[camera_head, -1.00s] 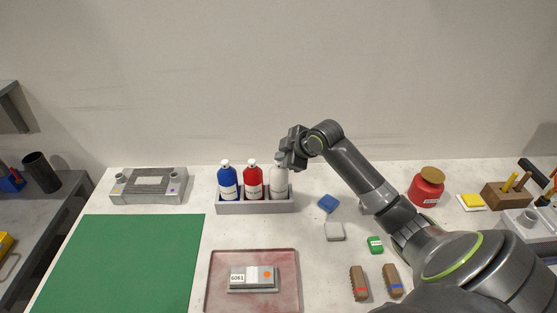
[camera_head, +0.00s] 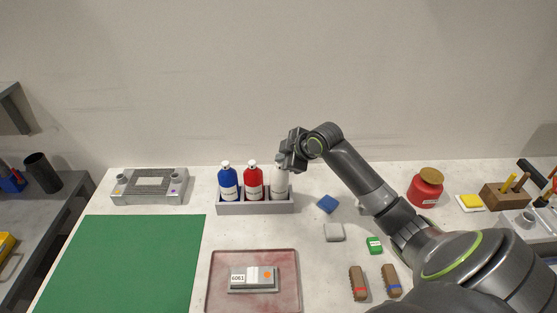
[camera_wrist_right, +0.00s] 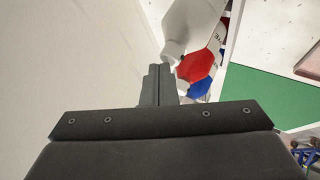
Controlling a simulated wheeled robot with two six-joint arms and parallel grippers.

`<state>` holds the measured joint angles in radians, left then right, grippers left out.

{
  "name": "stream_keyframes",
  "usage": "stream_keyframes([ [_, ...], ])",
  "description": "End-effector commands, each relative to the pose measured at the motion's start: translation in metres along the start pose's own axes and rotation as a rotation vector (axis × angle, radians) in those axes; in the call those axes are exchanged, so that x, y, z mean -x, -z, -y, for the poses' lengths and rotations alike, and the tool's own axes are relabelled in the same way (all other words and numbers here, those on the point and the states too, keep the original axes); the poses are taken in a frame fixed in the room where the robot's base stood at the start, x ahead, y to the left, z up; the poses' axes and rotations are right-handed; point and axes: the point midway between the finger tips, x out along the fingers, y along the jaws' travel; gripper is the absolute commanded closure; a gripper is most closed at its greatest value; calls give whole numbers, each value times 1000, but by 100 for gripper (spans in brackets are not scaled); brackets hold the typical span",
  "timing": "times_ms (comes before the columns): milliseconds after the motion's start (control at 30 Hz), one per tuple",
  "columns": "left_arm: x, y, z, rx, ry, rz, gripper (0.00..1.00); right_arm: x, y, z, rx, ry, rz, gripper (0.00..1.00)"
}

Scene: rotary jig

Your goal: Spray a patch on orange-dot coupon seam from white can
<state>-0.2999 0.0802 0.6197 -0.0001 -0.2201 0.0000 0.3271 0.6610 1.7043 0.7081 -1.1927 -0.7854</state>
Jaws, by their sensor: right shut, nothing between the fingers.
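The white can (camera_head: 279,184) stands upright in the right slot of the grey rack (camera_head: 255,207), its top partly hidden by my right gripper (camera_head: 284,161). In the right wrist view, the white can (camera_wrist_right: 190,25) is just beyond and beside the fingers (camera_wrist_right: 157,85), which are shut and empty; I cannot tell whether they touch it. The orange-dot coupon (camera_head: 253,279) lies on the reddish tray (camera_head: 225,298) at front centre, with a "6061" label and an orange dot near its right end. My left gripper is not in view.
A blue can (camera_head: 228,183) and a red can (camera_head: 253,182) fill the rack's other slots. A green mat (camera_head: 125,260) lies left. Blue, grey and green blocks and two brown brushes (camera_head: 358,284) lie right of the tray. A red jar (camera_head: 425,188) stands farther right.

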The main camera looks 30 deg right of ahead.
Motion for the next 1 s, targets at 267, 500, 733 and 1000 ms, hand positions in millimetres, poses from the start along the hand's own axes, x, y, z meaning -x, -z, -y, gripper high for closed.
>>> stream_keyframes([
  [267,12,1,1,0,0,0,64,8,6,-6,0,0,0,100],
  [500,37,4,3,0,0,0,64,26,19,-19,1,-1,-1,100],
  [733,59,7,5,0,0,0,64,41,30,-30,1,-1,-1,100],
  [1000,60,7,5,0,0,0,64,42,31,-31,1,-2,-1,100],
])
